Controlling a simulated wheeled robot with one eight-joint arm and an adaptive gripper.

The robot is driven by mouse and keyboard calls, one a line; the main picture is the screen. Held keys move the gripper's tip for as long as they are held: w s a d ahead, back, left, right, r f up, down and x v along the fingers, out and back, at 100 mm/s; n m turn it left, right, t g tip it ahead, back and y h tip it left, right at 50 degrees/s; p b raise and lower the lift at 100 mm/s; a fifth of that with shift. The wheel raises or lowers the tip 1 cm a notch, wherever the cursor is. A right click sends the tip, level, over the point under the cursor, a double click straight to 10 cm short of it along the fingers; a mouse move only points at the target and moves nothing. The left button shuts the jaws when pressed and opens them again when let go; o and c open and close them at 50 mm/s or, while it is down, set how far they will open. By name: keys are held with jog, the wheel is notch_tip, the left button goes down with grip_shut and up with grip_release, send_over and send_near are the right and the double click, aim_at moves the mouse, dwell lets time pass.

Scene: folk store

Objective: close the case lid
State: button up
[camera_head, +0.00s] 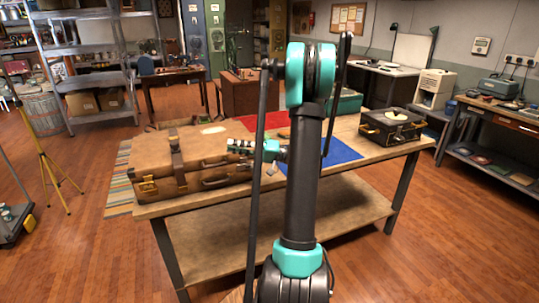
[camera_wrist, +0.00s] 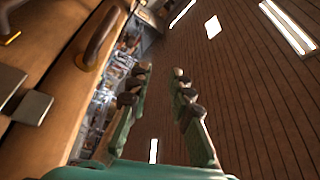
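A brown leather suitcase (camera_head: 190,162) lies flat on the left part of the table, with a dark strap, brass-coloured latches and a handle on its front. Its lid looks down or nearly so; I cannot tell whether a gap is left. My gripper (camera_head: 232,147) is at its right end, pointing left, its fingers in front of the suitcase's upper part; contact is unclear. In the wrist view the gripper's fingers (camera_wrist: 160,90) are apart with nothing between them. The suitcase (camera_wrist: 62,80) fills the left there, with its handle and a metal latch in sight.
The table (camera_head: 260,200) also bears a red cloth, a blue cloth (camera_head: 325,155) and a small black case (camera_head: 392,126) at the right end. My arm hides part of the table's middle. Shelves (camera_head: 90,60) stand behind left; the floor at left is partly open.

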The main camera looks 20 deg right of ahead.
jog(key=f+v, duration=0.1)
jog(key=v, duration=1.1)
jog(key=shift+w+d+f, duration=0.2)
jog(key=shift+w+d, duration=0.05)
jog(key=shift+d, duration=0.05)
dwell(0.7)
jog(key=shift+a, duration=0.15)
dwell(0.3)
jog(key=s+a+f+m+g+h, duration=0.1)
jog(key=s+a+f+g+h, duration=0.2)
jog(key=a, duration=0.6)
jog(key=s+a+f+m+h, duration=0.2)
jog(key=a+f+h, duration=0.25)
jog(key=a, duration=0.45)
jog(key=s+d+f+n+h, duration=0.1)
jog(key=s+d+f+h, duration=0.1)
jog(key=s+h, duration=0.3)
jog(key=s+d+f+n+h, duration=0.1)
jog(key=s+f+h, duration=0.4)
jog(key=s, duration=0.5)
jog(key=shift+d+h, duration=0.45)
jog(key=shift+h, duration=0.1)
